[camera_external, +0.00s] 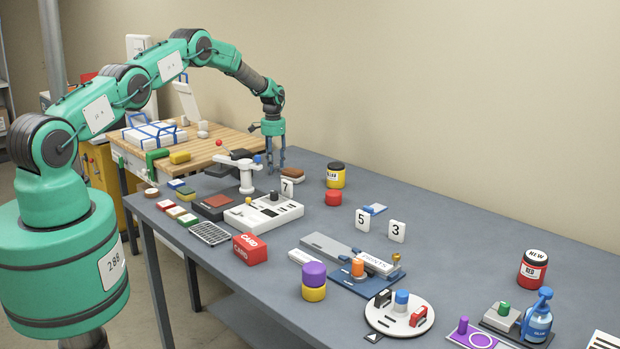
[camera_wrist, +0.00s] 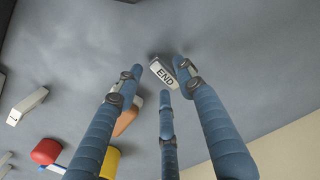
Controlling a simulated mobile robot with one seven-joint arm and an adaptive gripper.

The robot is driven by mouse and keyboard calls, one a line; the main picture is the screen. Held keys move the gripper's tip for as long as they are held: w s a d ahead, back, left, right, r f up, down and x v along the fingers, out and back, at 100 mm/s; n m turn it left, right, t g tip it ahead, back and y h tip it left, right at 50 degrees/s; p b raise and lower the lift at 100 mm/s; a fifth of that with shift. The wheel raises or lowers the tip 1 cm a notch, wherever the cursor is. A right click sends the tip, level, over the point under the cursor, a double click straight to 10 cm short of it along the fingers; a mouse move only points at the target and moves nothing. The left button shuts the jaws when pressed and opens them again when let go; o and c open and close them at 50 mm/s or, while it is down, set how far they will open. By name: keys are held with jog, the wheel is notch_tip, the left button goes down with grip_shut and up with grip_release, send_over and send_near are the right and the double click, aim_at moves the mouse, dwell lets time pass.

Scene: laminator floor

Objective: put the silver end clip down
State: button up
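The silver end clip (camera_wrist: 163,73) is a small pale block with "END" on its face. In the wrist view it lies on the grey tabletop, just beyond and between my fingertips. My gripper (camera_wrist: 160,76) has three blue fingers spread around the clip, with a visible gap on the left side. I see no finger clearly pressing on it. In the external view my gripper (camera_external: 276,168) points down at the back left of the grey table, with its fingertips near the surface. I cannot make out the clip there.
A brown block (camera_external: 293,175) lies right beside my fingers, with the "7" tile (camera_external: 287,188) in front. A white stand (camera_external: 245,178) is to the left. A red cylinder (camera_external: 333,198) and a yellow jar (camera_external: 336,177) are to the right. The back right of the grey table (camera_external: 460,215) is bare.

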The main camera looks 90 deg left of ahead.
notch_tip(320, 180, up, 11)
jog(key=shift+r, duration=0.15)
dwell(0.4)
dwell(0.5)
dwell(0.5)
